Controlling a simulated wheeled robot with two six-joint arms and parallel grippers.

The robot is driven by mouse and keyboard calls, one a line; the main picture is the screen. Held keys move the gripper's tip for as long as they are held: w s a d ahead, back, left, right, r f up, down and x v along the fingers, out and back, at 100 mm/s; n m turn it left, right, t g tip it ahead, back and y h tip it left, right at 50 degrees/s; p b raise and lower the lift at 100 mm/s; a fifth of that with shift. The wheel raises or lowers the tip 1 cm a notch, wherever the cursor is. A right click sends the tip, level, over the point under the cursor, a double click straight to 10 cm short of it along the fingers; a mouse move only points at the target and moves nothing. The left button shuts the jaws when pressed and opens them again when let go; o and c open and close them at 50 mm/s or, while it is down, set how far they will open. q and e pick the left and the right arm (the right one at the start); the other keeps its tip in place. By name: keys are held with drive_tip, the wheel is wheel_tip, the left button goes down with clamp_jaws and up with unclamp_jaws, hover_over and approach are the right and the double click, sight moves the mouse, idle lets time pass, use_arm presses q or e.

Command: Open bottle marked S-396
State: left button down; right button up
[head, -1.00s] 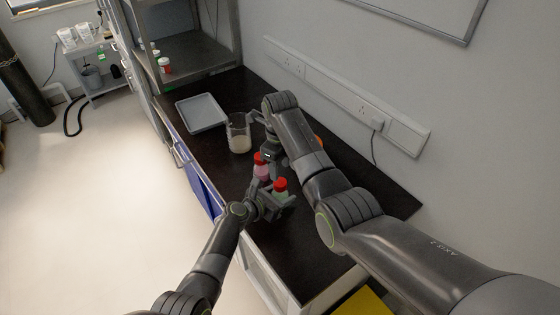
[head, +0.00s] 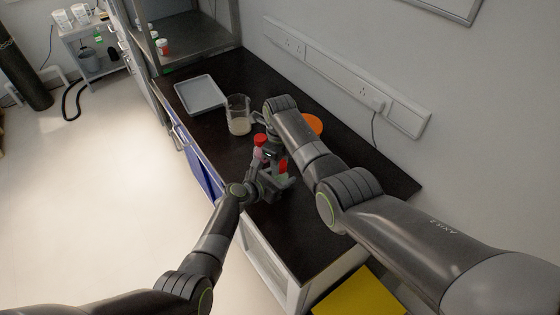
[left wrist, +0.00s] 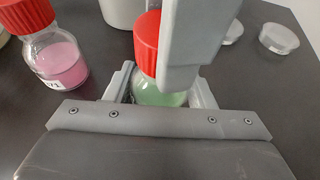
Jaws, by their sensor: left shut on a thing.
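A bottle with a red cap (head: 283,166) and green liquid stands on the dark bench. My left gripper (head: 276,183) is shut around its body, one jaw on each side. In the left wrist view the green liquid (left wrist: 160,97) shows between the jaws, below the red cap (left wrist: 147,42). My right gripper (head: 274,152) is at the cap, and one grey finger (left wrist: 192,45) covers the cap's right side. I cannot tell whether it grips the cap. A second red-capped bottle with pink liquid (left wrist: 60,63) stands just left.
A glass beaker (head: 238,124) and a grey tray (head: 222,101) stand farther back. An orange round thing (head: 313,124) is partly behind my right arm. Small clear dishes (left wrist: 279,39) lie beyond the held bottle. The wall (head: 345,60) bounds the bench on the right.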

drive_tip(key=c, duration=0.4)
